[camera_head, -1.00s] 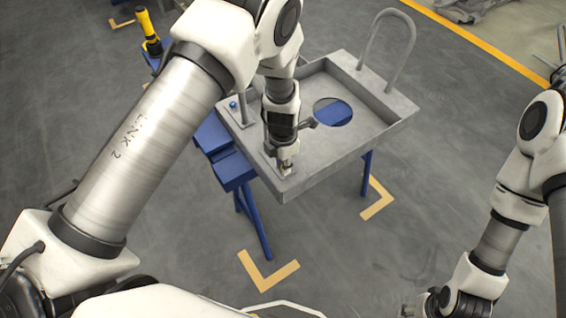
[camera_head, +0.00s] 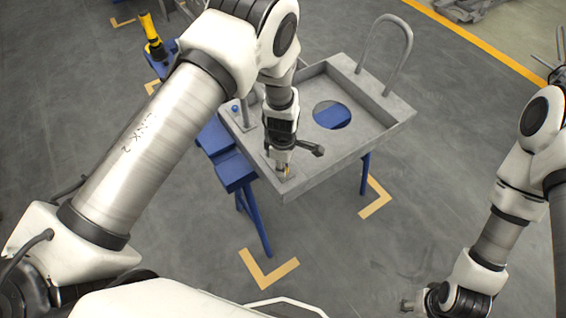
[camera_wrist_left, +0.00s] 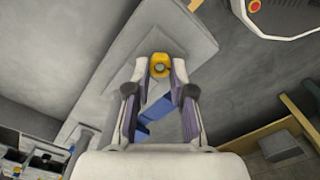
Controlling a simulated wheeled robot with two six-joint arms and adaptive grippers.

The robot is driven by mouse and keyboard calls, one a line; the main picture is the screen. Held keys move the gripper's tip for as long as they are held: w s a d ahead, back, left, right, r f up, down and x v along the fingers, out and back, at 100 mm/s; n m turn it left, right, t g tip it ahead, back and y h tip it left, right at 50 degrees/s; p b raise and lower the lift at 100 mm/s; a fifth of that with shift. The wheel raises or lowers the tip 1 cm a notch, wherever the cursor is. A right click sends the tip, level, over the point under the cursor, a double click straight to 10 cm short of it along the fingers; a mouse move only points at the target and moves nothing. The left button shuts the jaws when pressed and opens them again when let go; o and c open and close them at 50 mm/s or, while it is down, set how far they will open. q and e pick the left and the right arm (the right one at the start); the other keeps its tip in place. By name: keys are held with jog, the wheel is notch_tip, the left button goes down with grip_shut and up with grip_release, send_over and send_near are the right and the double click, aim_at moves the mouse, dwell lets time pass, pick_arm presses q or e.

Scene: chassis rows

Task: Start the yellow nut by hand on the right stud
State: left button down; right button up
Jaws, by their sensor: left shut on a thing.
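My left gripper (camera_head: 284,172) points down over the front corner of the grey chassis tray (camera_head: 342,165). In the left wrist view, the left gripper (camera_wrist_left: 160,70) is shut on the yellow nut (camera_wrist_left: 159,58), a ring with a grey centre between the fingertips. In the head view a small patch of the yellow nut (camera_head: 288,170) shows at the fingertips. I cannot make out the right stud there, nor tell whether the nut touches it. My right gripper (camera_head: 409,304) is at the lower right, far from the tray; its jaws are too small to judge.
A small blue piece (camera_head: 235,108) is at the tray's left corner. A tall bent pipe (camera_head: 388,50) rises from the far side. The tray rests on blue stands (camera_head: 232,168). A yellow-and-black tool (camera_head: 152,38) stands at the upper left. The floor in front is clear.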

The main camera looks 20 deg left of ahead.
pick_arm(q)
jog(key=m+p, duration=0.1)
jog(key=m, duration=0.1)
jog(key=shift+r+m, duration=0.1)
jog(key=shift+m, duration=0.2)
jog(key=shift+w+m+p, duration=0.1)
jog(key=shift+m+p, duration=0.4)
jog(key=shift+m, duration=0.8)
jog(key=shift+f, duration=0.2)
jog(key=c, duration=0.9)
grip_release()
jog(key=shift+c, duration=0.2)
jog(key=shift+r, duration=0.1)
